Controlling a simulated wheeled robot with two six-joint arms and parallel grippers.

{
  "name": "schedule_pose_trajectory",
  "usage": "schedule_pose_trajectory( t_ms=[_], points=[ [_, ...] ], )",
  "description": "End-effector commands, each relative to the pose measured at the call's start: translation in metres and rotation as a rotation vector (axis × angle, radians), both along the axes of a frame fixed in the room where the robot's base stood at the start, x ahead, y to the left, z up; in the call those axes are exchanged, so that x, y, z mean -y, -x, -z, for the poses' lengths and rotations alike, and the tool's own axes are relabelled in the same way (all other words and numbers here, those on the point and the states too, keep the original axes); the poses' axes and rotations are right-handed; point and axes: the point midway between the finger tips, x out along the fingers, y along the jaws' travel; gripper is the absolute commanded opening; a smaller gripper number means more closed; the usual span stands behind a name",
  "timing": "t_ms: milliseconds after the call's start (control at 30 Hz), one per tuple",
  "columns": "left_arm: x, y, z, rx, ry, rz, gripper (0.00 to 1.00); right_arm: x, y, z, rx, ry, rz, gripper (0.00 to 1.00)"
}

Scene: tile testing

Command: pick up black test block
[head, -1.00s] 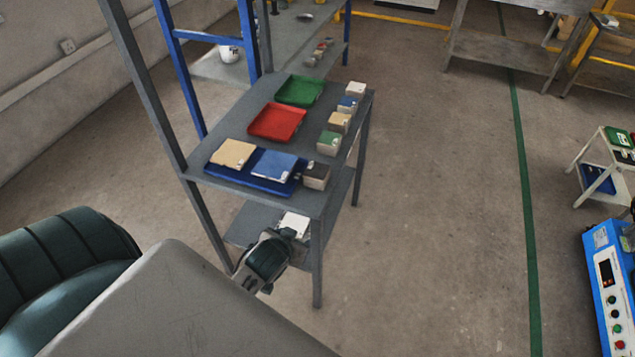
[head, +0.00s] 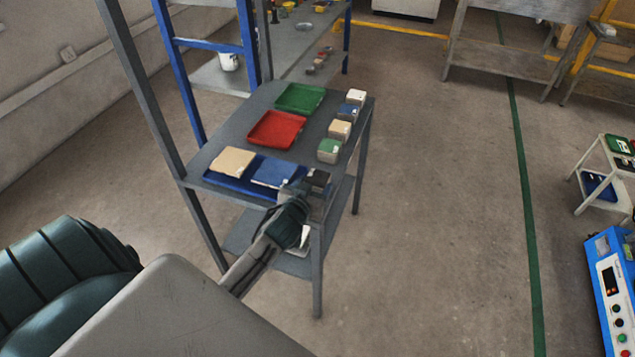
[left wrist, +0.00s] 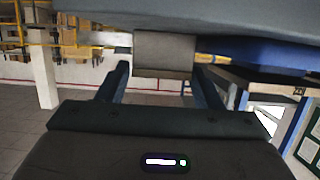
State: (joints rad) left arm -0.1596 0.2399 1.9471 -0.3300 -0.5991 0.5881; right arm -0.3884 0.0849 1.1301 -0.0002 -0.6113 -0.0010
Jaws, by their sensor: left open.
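The black test block (head: 318,178) sits at the near right corner of the grey table, its dark top partly hidden by my left gripper. In the left wrist view the block (left wrist: 165,54) shows as a grey-brown face, ahead of and between the two fingers. My left gripper (head: 303,188) is at the table's near edge, right at the block. In the left wrist view the left gripper (left wrist: 162,83) is open, with one finger on either side of the block's lower part in the picture. I cannot tell whether a finger touches it. My right gripper is not in view.
A blue tray (head: 210,176) with a beige tile (head: 232,162) and a blue tile (head: 273,172) lies left of the block. Red (head: 277,129) and green (head: 299,97) trays lie behind. Several other blocks line the table's right edge, a green-topped block (head: 329,150) nearest.

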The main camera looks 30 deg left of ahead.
Motion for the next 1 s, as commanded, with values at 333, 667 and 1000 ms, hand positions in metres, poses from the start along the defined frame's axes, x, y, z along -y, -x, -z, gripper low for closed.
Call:
schedule_pose_trajectory(
  t_ms=[333, 667, 1000],
  points=[
    [-0.010, -0.033, 0.012, -0.001, 0.000, -0.001, 0.60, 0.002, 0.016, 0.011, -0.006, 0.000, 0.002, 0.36],
    [-0.014, -0.052, 0.021, -0.001, 0.001, 0.001, 0.60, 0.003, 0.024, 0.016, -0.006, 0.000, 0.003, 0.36],
    [-0.014, -0.052, 0.020, 0.001, -0.001, 0.002, 0.15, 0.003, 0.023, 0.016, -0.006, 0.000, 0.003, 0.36]
  ],
)
